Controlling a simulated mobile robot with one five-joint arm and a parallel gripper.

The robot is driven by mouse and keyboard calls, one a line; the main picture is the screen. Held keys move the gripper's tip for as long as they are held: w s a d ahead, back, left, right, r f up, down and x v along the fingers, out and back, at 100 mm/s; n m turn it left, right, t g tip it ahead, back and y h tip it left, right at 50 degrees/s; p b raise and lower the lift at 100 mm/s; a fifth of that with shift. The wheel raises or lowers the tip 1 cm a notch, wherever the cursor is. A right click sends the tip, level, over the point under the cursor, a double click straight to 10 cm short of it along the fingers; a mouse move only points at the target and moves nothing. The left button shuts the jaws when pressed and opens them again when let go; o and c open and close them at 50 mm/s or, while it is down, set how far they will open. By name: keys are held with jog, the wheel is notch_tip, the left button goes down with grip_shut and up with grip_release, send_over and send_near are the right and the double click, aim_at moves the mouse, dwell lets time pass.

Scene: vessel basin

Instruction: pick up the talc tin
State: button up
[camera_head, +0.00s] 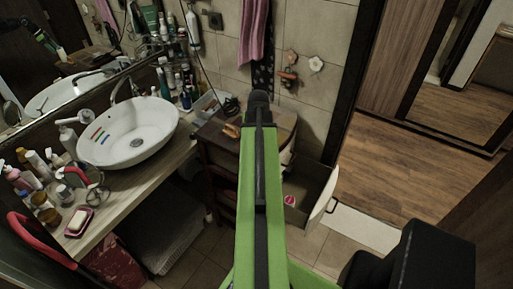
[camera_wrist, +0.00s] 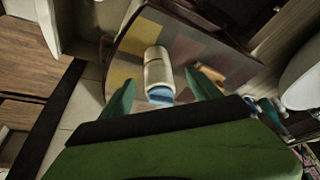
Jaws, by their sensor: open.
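A pale cream cylindrical container with a blue end, which looks like the talc tin (camera_wrist: 155,68), shows in the wrist view on the patterned top of a small cabinet (camera_wrist: 192,45). No label can be read. My gripper (camera_wrist: 160,77) is open, with one green finger to each side of the tin and space between. I cannot tell how far the fingers are above the top. In the head view my green arm covers the spot, and the tin is hidden behind it.
The cabinet (camera_head: 222,140) stands right of the counter with the white basin (camera_head: 128,132). An open drawer (camera_head: 317,190) juts out at its right. Bottles (camera_head: 185,97) crowd the counter's back corner. Wooden floor (camera_head: 420,130) at the right is clear.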

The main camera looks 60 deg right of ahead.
jog(key=shift+b+x, duration=0.3)
jog(key=shift+x, duration=0.75)
jog(key=b+x, duration=0.4)
jog(key=x, duration=0.1)
jog(key=shift+s+d+f+b, duration=0.1)
jog(key=shift+s+d+b, duration=0.05)
jog(key=shift+d+b, duration=0.15)
jog(key=shift+r, duration=0.25)
grip_shut()
